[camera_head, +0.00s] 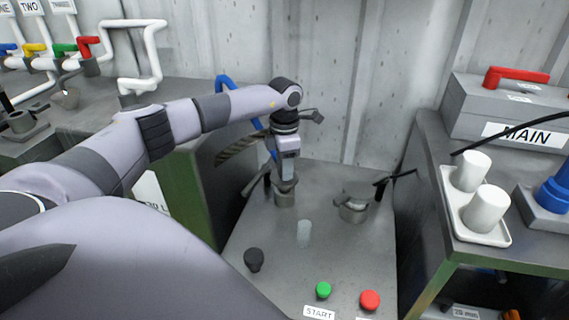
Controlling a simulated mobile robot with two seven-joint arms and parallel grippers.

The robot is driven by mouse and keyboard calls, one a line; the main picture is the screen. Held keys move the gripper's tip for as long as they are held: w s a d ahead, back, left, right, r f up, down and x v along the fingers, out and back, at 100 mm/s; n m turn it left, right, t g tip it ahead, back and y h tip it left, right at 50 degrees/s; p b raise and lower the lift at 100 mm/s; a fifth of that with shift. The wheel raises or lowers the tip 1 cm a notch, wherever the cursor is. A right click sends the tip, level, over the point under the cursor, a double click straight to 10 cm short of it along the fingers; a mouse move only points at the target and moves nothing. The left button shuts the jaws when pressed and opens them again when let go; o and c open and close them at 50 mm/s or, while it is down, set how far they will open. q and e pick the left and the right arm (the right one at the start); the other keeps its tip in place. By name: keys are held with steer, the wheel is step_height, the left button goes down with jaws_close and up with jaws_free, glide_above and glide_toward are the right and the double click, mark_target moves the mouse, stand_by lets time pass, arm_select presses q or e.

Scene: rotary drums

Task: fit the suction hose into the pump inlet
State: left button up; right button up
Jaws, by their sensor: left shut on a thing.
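My left gripper (285,172) points straight down over the left of two short grey pipe fittings (285,197) on the grey metal top. It is shut, with its fingers at the top of this fitting. A blue hose (226,83) loops up behind my left arm and comes down beside the gripper. The gripper seems to hold the hose's end, but the arm and fingers hide most of it. I cannot tell how far the end is in the fitting. A second fitting (353,210) with a dark lever stands to the right. My right gripper is not in view.
A black knob (254,260), a green START button (323,290) and a red button (370,300) are at the front. At right, a bench carries a white tray (447,212) with two white cylinders and a grey MAIN box (467,108). White pipes (152,62) stand at left.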

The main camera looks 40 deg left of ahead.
arm_select(q)
steer(key=shift+f+b, duration=1.05)
steer(key=shift+f, duration=0.75)
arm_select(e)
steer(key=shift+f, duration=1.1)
arm_select(q)
steer(key=o, duration=1.3)
steer(key=shift+c, duration=0.2)
step_height(320, 180, up, 2)
steer(key=shift+r, duration=0.25)
step_height(320, 180, up, 4)
steer(key=shift+f, duration=0.1)
steer(key=shift+r, duration=0.5)
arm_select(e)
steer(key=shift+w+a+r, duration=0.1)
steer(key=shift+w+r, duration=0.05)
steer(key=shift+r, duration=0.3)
